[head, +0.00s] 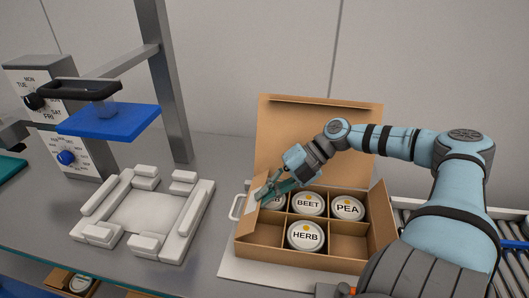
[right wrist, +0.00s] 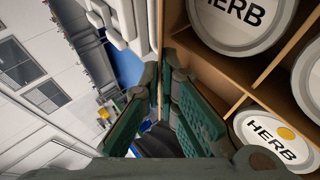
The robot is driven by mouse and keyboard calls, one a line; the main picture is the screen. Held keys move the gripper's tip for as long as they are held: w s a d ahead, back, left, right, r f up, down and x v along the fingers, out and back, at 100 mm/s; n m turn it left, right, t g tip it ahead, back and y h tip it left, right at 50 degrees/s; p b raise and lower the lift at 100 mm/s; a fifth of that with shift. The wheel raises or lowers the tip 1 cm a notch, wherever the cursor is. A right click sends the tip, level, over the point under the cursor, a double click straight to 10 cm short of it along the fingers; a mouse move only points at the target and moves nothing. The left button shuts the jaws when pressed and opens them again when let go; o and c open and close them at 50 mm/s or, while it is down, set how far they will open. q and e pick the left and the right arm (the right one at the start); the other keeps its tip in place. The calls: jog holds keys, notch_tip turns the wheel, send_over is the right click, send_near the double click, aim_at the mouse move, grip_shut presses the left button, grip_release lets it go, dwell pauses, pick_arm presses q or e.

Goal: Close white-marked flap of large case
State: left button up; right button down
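The large case (head: 272,242) is an open brown cardboard box with dividers, holding several round white-lidded tubs. Its wide back flap (head: 305,135) stands up, and the right flap (head: 382,212) is also raised. The left flap (head: 252,214) bears a white mark (head: 262,192), partly hidden by my right gripper. My right gripper (head: 272,190) is at this flap's upper edge. In the right wrist view, its green fingers (right wrist: 164,88) are slightly apart, on either side of a cardboard edge (right wrist: 161,40); firm contact is not clear. My left gripper does not show.
Tub lids read BEET (head: 309,203), PEA (head: 347,208) and HERB (head: 306,235). A white fixture (head: 150,212) stands left of the case. Farther left are a blue plate (head: 110,122) and a dial panel (head: 62,130). Rollers (head: 512,262) lie at right.

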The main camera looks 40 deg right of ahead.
jog(key=c, duration=1.9)
grip_release()
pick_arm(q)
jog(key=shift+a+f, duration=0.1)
